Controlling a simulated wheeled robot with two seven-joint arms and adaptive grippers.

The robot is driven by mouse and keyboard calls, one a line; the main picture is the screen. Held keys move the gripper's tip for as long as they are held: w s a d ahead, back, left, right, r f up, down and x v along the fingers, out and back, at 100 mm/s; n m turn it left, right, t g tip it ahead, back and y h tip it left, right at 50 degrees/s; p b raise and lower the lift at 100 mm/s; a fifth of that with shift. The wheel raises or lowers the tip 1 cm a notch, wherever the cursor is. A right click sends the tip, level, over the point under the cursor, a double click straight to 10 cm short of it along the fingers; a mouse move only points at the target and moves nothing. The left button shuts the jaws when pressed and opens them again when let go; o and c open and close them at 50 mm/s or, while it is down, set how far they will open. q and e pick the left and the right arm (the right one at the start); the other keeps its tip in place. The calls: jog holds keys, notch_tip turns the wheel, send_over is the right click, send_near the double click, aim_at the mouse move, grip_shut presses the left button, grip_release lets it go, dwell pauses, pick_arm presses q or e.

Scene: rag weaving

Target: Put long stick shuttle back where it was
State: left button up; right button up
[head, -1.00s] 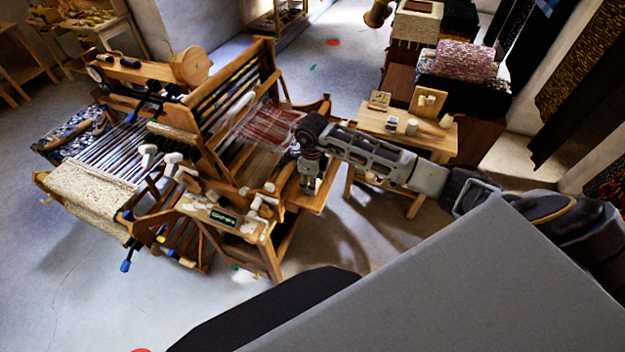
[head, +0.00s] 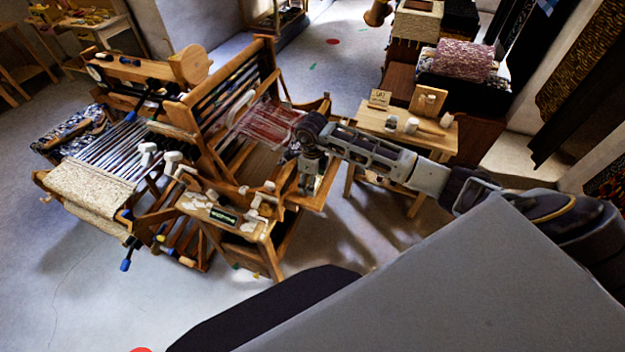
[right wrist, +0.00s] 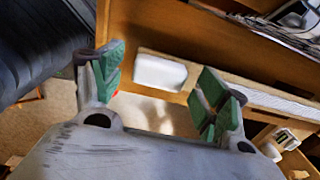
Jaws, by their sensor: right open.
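My right gripper (head: 311,182) points down over the right end of the wooden floor loom (head: 268,165). In the right wrist view the right gripper (right wrist: 163,85) is open, its two green-padded fingers apart with nothing clasped. Between and beyond the fingers lies a long, thin wooden piece with white on it (right wrist: 285,101), probably the long stick shuttle. It runs to the right along a wooden surface (right wrist: 200,35), and the right finger hides part of it. I cannot tell whether a finger touches it. My left gripper is not in view.
White clamp-like pieces (head: 262,198) sit on the loom's front corner. Open floor (head: 75,285) lies at the lower left.

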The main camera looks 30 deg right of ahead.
jog(key=shift+r, duration=0.15)
jog(key=shift+r, duration=0.2)
notch_tip(320, 180, up, 12)
jog(key=b, duration=0.2)
jog(key=shift+a+f, duration=0.15)
jog(key=shift+f, duration=0.05)
jog(key=shift+s, duration=0.1)
jog(key=shift+c, duration=0.3)
